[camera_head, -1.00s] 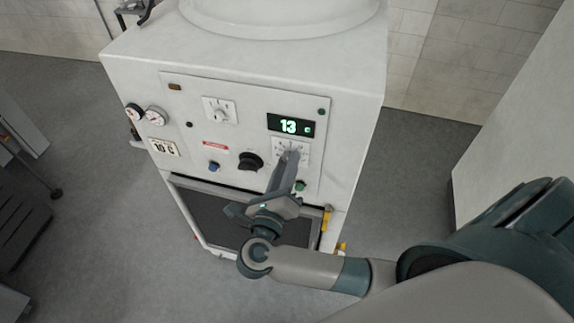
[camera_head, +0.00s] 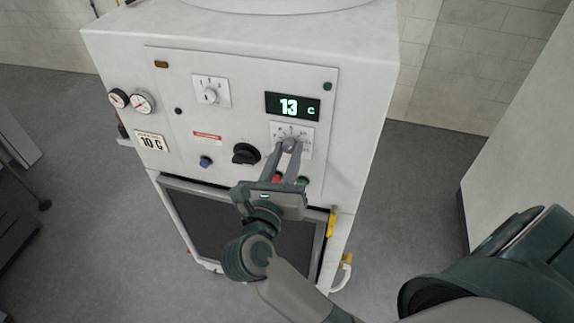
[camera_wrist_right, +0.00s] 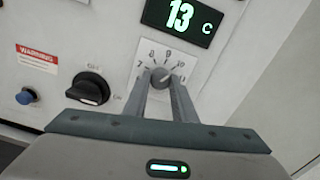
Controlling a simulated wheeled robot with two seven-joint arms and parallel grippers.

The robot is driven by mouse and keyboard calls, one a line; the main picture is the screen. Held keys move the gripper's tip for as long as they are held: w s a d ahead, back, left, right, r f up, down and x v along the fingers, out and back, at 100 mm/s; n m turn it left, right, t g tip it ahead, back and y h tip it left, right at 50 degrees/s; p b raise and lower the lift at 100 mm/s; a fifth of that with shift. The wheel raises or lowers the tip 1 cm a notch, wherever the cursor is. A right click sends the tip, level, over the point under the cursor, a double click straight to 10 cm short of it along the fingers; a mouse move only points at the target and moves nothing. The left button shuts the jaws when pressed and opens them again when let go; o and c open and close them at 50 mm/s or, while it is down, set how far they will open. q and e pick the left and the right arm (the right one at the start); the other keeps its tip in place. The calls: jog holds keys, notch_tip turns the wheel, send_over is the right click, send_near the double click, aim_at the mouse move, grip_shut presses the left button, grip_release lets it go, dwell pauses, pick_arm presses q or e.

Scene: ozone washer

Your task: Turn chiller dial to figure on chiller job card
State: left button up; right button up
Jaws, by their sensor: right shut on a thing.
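The chiller dial (camera_head: 289,145) is a small grey knob on a white numbered plate (camera_head: 305,131), below the green display (camera_head: 292,106) reading 13 C. My right gripper (camera_head: 287,149) is shut on the dial, its two fingers on either side of the knob. The right wrist view shows the dial (camera_wrist_right: 161,77) between the fingertips, with figures around 7, 8, 9 and 10 visible above it; the lower plate is hidden by the fingers. My left gripper is not in view.
A black knob (camera_head: 246,153), a blue button (camera_head: 205,161) and a red warning label (camera_head: 207,137) sit left of the gripper. Another white dial plate (camera_head: 211,91) is higher up. Two gauges (camera_head: 142,103) stick out at the left edge. Floor is clear on the right.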

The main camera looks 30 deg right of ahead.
jog(key=shift+m+b, duration=0.65)
jog(key=shift+m, duration=0.05)
jog(key=o, duration=1)
jog(key=shift+o, duration=0.2)
jog(key=shift+a, duration=0.1)
jog(key=shift+s+a, duration=0.4)
jog(key=shift+s, duration=0.05)
jog(key=b+v, duration=0.1)
jog(key=v, duration=0.5)
